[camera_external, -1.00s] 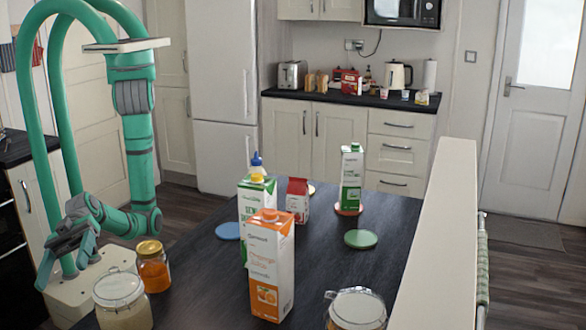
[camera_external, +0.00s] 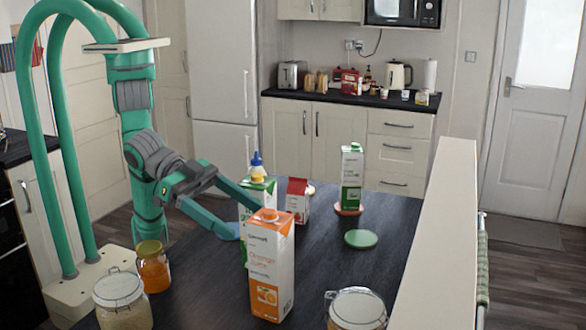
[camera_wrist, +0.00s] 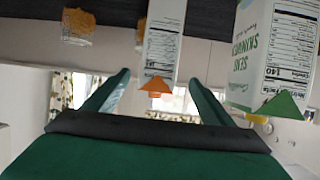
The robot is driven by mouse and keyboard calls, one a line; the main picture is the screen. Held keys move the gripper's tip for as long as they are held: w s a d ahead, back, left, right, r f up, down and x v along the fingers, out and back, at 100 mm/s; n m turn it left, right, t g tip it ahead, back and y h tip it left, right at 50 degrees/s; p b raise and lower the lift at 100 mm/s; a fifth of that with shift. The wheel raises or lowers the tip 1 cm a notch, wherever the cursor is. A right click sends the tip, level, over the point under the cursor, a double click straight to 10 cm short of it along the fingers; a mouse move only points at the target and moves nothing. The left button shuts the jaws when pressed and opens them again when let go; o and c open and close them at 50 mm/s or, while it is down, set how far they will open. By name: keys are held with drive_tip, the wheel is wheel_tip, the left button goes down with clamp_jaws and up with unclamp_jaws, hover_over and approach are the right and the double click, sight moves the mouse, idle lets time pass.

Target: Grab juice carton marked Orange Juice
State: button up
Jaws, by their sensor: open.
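The orange juice carton (camera_external: 272,275), white and orange with an orange cap, stands upright at the near middle of the table. In the wrist view the picture is upside down, and this carton (camera_wrist: 162,50) shows its white nutrition panel and orange cap. My gripper (camera_external: 247,222) is open and empty, reaching in from the left at about the height of the carton's top. In the wrist view my gripper's fingers (camera_wrist: 160,78) point toward the carton, which appears between them. In the external view one fingertip lies close to or behind the carton; I cannot tell if it touches.
A semi-skimmed milk carton (camera_wrist: 268,55) stands close beside it, partly hidden externally. A red-and-white carton (camera_external: 297,202) and a green-and-white carton (camera_external: 351,180) stand behind. An orange jar (camera_external: 153,270), a pale jar (camera_external: 122,302) and another jar (camera_external: 357,312) line the near edge. A green disc (camera_external: 361,239) lies flat.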

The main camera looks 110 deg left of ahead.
sight(286, 247)
drive_tip(key=x, duration=0.8)
drive_tip(key=shift+w+d, duration=0.2)
drive_tip(key=shift+w, duration=0.05)
drive_tip(key=c, duration=1.8)
drive_tip(key=shift+r, duration=0.1)
clamp_jaws()
